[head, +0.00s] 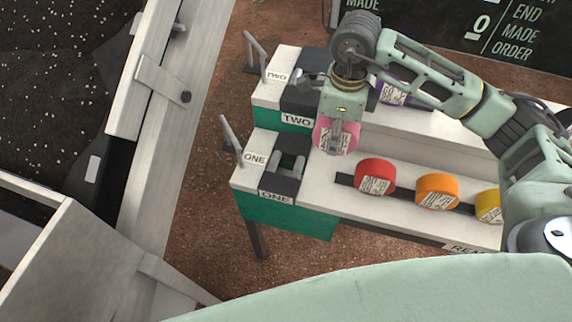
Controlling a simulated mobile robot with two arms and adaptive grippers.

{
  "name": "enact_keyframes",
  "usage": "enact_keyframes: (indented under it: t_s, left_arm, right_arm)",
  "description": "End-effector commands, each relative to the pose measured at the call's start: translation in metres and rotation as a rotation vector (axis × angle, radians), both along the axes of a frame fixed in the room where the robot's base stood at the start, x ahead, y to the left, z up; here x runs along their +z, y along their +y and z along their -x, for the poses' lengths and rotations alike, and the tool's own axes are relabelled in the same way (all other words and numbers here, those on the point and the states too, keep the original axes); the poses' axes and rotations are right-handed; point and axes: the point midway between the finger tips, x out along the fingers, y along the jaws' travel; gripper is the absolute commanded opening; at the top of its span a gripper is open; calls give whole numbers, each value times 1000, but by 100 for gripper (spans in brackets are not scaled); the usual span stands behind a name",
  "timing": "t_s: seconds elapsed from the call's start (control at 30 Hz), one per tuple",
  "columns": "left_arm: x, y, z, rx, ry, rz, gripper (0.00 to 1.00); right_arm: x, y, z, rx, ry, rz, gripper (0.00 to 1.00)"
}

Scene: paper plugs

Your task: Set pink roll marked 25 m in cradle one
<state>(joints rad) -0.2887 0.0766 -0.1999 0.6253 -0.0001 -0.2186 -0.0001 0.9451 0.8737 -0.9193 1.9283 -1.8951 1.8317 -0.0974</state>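The pink roll (325,136) hangs under my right gripper (338,142), whose fingers are closed over it. Its white label faces up, but the print on it is too small to read. Cradle one (281,186) is a dark grey holder at the left end of the lower step, with ONE labels (275,197) beside it. The pink roll is up and to the right of cradle one in the picture, apart from it. Cradle one looks empty. My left gripper is not in view.
Red (375,176), orange (437,191) and yellow (488,206) rolls sit along a dark strip on the lower step. A purple roll (392,95) is partly hidden behind my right arm. Cradle two (300,98) is on the upper step. Upright metal levers (230,138) stand left of the cradles.

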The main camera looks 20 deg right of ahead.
Motion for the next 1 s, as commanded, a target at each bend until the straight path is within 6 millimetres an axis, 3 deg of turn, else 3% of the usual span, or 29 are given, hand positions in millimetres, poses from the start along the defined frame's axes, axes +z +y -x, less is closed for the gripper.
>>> enact_keyframes:
  t_s: [0.23, 0.5, 0.77, 1.0]
  left_arm:
    - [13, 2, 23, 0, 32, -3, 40]
    - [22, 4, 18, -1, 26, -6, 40]
    - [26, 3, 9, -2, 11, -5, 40]
    - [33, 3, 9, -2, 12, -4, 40]
  right_arm:
    - [-27, 47, -23, -2, 5, -5, 9]
    - [-60, 90, -49, -4, 4, -1, 9]
    - [-75, 99, -53, -4, 4, -1, 9]
    - [-106, 99, -53, -4, 3, -1, 9]
